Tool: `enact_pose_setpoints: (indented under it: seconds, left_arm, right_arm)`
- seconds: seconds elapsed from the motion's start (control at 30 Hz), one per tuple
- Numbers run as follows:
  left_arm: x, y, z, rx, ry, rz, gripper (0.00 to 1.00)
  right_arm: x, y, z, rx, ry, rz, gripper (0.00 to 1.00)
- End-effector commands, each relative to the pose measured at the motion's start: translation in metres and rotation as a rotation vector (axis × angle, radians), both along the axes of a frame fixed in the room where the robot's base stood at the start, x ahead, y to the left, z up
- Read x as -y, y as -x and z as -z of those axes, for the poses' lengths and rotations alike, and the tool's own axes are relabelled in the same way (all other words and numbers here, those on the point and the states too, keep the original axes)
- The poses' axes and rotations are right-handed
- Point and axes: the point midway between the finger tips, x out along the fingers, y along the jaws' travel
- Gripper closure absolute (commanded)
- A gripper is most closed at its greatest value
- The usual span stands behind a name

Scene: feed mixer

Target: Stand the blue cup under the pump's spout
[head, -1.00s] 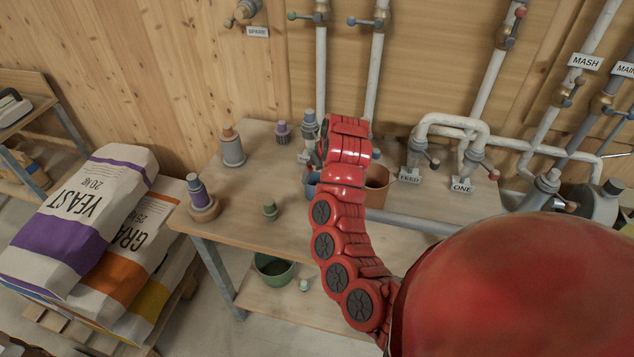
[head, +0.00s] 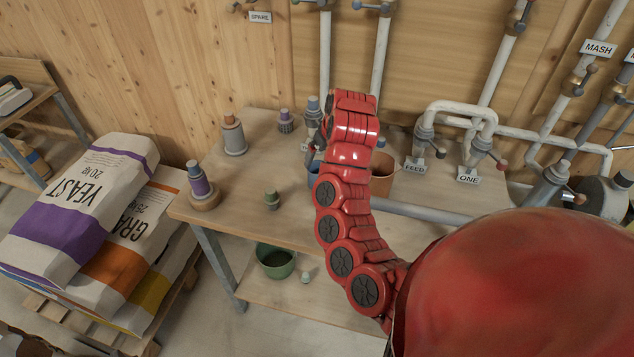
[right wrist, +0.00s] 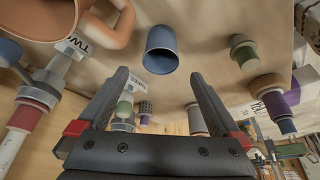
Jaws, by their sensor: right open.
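The blue cup (head: 313,176) stands on the wooden table, mostly hidden behind my right arm in the head view. In the right wrist view the blue cup (right wrist: 162,50) shows whole, with its round rim towards the camera, just beyond and between my fingers. My right gripper (right wrist: 158,78) is open, its two dark fingers spread apart with nothing between them. I cannot make out the pump's spout for certain. My left gripper is not in view.
A brown pot (head: 383,177) stands close to the right of the cup.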

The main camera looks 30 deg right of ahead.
Motion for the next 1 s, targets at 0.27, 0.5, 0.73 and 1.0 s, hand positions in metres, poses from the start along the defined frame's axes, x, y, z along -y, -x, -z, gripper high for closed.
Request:
enact_pose_setpoints:
  seconds: [0.27, 0.5, 0.73, 1.0]
  left_arm:
    - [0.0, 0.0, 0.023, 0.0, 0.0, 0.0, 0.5]
    - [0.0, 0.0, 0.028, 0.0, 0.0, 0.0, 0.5]
    - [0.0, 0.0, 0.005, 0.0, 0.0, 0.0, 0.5]
    - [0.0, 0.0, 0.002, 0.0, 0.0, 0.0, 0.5]
  right_arm:
    - [0.001, -0.014, 0.039, -0.002, 0.002, -0.001, 0.0]
    - [0.001, -0.021, 0.052, 0.0, 0.0, 0.0, 0.0]
    - [0.0, -0.024, 0.078, -0.008, -0.005, 0.0, 0.0]
    - [0.001, -0.034, 0.101, -0.001, -0.001, -0.001, 0.0]
